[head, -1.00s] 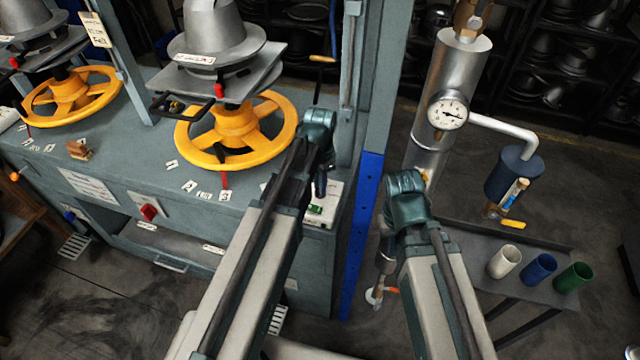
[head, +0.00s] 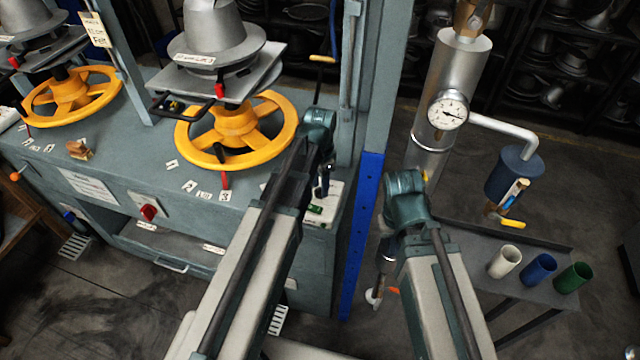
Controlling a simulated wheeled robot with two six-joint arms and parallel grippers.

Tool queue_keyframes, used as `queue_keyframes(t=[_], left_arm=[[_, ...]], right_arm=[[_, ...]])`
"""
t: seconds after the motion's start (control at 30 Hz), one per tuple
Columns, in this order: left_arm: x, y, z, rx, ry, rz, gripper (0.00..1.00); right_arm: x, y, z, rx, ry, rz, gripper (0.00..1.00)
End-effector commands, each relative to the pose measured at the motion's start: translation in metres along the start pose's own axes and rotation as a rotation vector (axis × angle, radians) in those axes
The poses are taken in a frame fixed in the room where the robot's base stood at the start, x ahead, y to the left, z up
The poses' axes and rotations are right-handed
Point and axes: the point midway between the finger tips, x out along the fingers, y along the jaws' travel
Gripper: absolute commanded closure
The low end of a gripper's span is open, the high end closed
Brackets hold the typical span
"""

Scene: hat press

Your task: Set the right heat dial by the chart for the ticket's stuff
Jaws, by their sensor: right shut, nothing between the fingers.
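A paper ticket (head: 95,30) hangs at the upper left; its last line seems to read "Felt". A red knob (head: 149,212) on a white plate sits on the bench front. A white box (head: 318,212) with a green part stands at the bench's right end, partly behind my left arm. I cannot tell which is the right heat dial. My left gripper (head: 323,182) points down by that box, its jaws unclear. My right gripper (head: 385,262) is shut and empty, right of the blue post, mostly hidden.
A yellow handwheel (head: 237,130) under a hat press (head: 215,45) stands close left of my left arm, with number tags around it. A blue post (head: 362,235) separates my arms. A steel cylinder (head: 443,90) with a gauge and a shelf of cups (head: 540,268) stand at the right.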

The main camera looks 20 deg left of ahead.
Motion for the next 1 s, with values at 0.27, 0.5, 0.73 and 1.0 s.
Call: queue_keyframes(t=[0.27,0.5,0.73,1.0], left_arm=[[0.000,0.000,0.000,0.000,0.000,0.000,0.55],[-0.010,0.000,0.000,0.000,0.000,0.000,0.55],[-0.036,0.000,0.000,0.000,0.000,0.000,0.55],[-0.077,0.000,0.000,0.000,0.000,0.000,0.55]], right_arm=[[0.000,0.000,0.000,0.000,0.000,0.000,1.00],[-0.010,0.001,0.001,0.000,0.000,0.000,1.00],[-0.036,0.003,0.002,0.000,0.000,0.000,1.00],[-0.076,0.007,0.004,0.000,0.000,0.000,1.00]])
